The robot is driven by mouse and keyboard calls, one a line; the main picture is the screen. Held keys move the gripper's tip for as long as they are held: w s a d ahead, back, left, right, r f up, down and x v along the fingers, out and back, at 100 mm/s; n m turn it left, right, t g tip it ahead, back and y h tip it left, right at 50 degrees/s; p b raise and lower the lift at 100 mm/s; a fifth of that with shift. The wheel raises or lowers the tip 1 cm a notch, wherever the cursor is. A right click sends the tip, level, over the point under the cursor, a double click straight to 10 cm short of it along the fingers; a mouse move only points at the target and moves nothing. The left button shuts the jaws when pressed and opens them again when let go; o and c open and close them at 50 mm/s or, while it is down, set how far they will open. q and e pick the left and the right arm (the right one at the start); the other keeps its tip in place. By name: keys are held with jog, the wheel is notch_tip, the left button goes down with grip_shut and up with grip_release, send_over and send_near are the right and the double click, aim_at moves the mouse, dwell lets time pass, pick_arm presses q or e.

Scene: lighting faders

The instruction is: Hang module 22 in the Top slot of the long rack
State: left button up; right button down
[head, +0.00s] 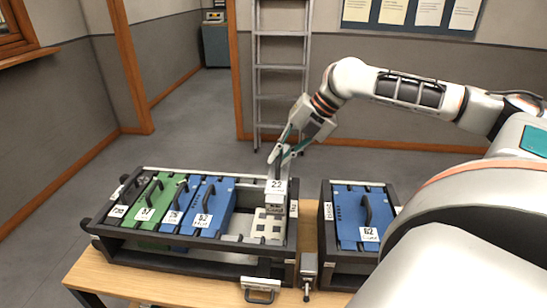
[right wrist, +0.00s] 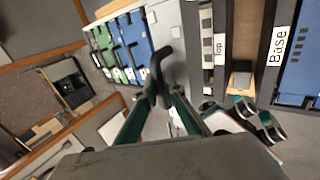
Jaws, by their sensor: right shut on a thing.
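Module 22 (head: 276,187) is pale grey with a white number label. It is upright at the right end of the long rack (head: 190,268), beside the Top label (head: 293,208). My right gripper (head: 283,156) is shut on its black handle, which shows in the right wrist view (right wrist: 160,62). In that view the module's grey face (right wrist: 172,25) lies left of the Top label (right wrist: 219,46). The module's lower end is partly hidden, so I cannot tell whether it is seated. My left gripper is not in view.
Green and blue modules (head: 210,205) fill the long rack's left part. A shorter rack (head: 325,240) with a blue module (head: 355,212) stands to the right across a narrow gap. A handled piece (head: 260,290) and a small grey piece (head: 309,268) are at the table's front.

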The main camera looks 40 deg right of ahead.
aim_at(283, 169)
jog(key=shift+a+r, duration=0.15)
jog(key=shift+f, duration=2.95)
jog(key=shift+f+b, duration=0.3)
jog(key=shift+f, duration=2.5)
jog(key=shift+f, duration=0.1)
jog(key=shift+f, duration=1.3)
